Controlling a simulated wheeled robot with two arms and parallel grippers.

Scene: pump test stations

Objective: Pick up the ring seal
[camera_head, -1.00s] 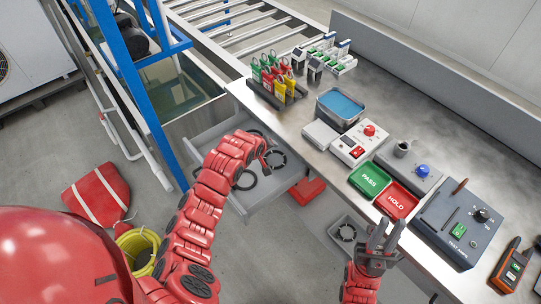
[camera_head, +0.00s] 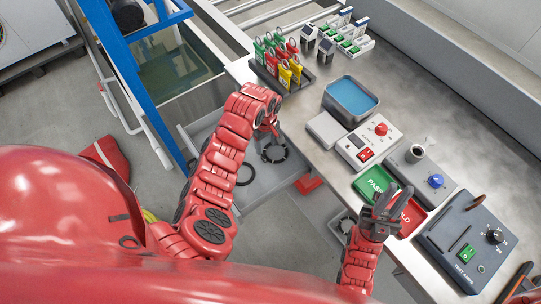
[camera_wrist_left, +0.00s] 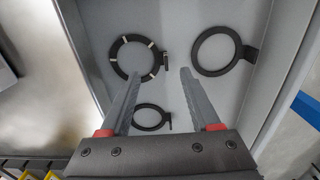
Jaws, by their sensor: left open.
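Black rings lie on the floor of an open grey drawer (camera_head: 263,192) below the bench edge. The left wrist view shows a ring with pale marks (camera_wrist_left: 119,57), a plain ring with a flat tab (camera_wrist_left: 234,44), and a smaller ring with a short tab (camera_wrist_left: 136,115). I cannot tell which is the ring seal. My left gripper (camera_wrist_left: 158,85) is open and empty, above the drawer, its fingers pointing toward the rings. In the head view it (camera_head: 268,124) partly covers the drawer. My right gripper (camera_head: 387,196) is open over the PASS and HOLD trays.
The bench holds a blue-filled metal basin (camera_head: 351,98), a control box with a red knob (camera_head: 376,136), a green PASS tray (camera_head: 370,181), a red HOLD tray (camera_head: 413,215) and a pump test box (camera_head: 470,240).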

